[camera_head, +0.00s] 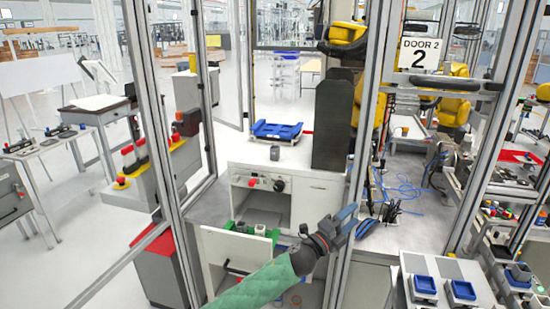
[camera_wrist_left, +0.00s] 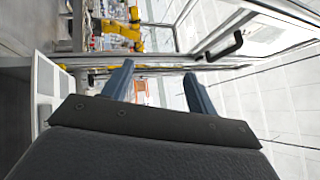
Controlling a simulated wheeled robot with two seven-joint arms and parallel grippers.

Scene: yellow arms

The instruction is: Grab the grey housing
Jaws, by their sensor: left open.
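I cannot tell for sure which thing is the grey housing. A small dark grey block (camera_head: 275,153) on the white cabinet's top may be it. A grey part (camera_head: 520,272) also sits on the bench at the lower right. My left gripper (camera_head: 348,218), with blue fingers, is open and empty, right of the cabinet and apart from both. In the left wrist view the left gripper (camera_wrist_left: 162,82) has its fingers apart with nothing between them. No grey housing can be made out there. My right gripper is not in view.
The white cabinet (camera_head: 318,205) has an open drawer (camera_head: 236,252) with small parts. A blue tray (camera_head: 277,131) lies on top. Metal frame posts (camera_head: 357,150) stand close to my left gripper. Blue trays (camera_head: 425,286) sit on the right bench. Yellow robots (camera_head: 453,105) stand behind.

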